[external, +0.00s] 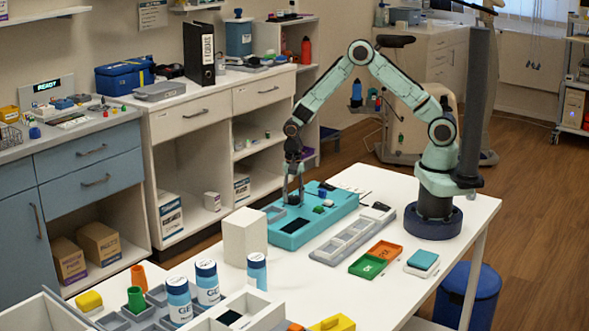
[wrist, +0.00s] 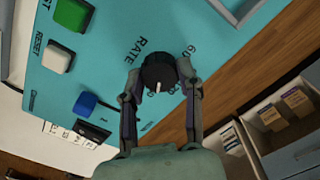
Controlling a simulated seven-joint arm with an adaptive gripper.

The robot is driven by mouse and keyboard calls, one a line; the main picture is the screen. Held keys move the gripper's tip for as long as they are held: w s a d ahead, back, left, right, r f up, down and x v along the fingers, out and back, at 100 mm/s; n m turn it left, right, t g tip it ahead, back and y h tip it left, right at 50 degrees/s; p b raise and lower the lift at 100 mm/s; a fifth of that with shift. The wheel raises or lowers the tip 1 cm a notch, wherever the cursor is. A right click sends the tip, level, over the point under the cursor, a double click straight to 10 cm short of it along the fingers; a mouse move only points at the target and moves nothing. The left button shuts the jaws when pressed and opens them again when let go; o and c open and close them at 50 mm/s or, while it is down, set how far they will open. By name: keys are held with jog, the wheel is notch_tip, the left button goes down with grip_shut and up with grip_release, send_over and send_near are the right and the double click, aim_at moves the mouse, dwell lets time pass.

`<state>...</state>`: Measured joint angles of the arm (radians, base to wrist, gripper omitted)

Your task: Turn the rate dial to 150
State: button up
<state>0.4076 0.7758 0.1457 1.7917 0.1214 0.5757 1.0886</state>
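The rate dial (wrist: 156,70) is a dark round knob on a teal panel (wrist: 110,65), beside the word RATE in the wrist view. A short white mark shows on the knob, toward the bottom of that picture. Scale numbers around it are partly hidden by the fingers; one ending in 60 shows at upper right. My gripper (wrist: 160,76) straddles the dial, one finger on each side. I cannot tell whether both fingertips press on it. In the external view my gripper (external: 292,192) points down at the panel's (external: 318,222) left part; the dial is hidden there.
Green (wrist: 72,14), white (wrist: 57,57) and blue (wrist: 85,104) buttons sit on the panel. A white block (external: 245,237), a grey tray (external: 345,243) and green (external: 367,266) and orange (external: 385,250) trays stand nearby. Bottles (external: 207,282) stand at the front.

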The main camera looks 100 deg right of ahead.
aim_at(293, 197)
jog(key=o, duration=0.4)
jog(key=shift+f, duration=0.1)
jog(key=shift+r, duration=0.2)
notch_tip(293, 197, up, 12)
jog(key=shift+f, duration=0.15)
